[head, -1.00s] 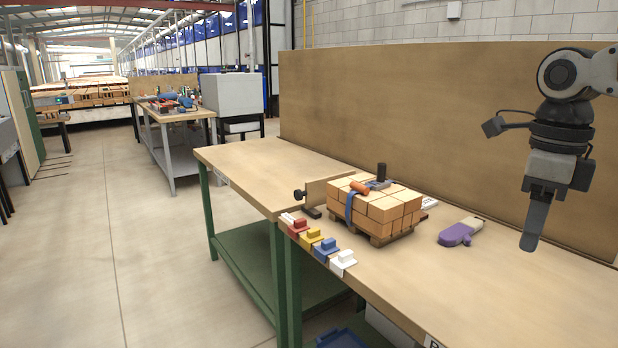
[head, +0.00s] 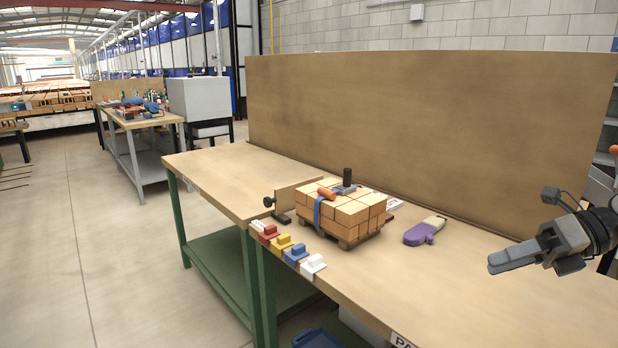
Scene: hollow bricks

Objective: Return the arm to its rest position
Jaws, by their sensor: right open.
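My right gripper (head: 512,260) is at the right side of the head view, above the right part of the workbench (head: 480,290). Its fingers point left and it is open, with nothing held between them. It is well apart from the bricks and tools. My left gripper is not in view.
Red, yellow, blue and white clips (head: 313,264) line the front edge. A brown panel (head: 430,130) stands behind.

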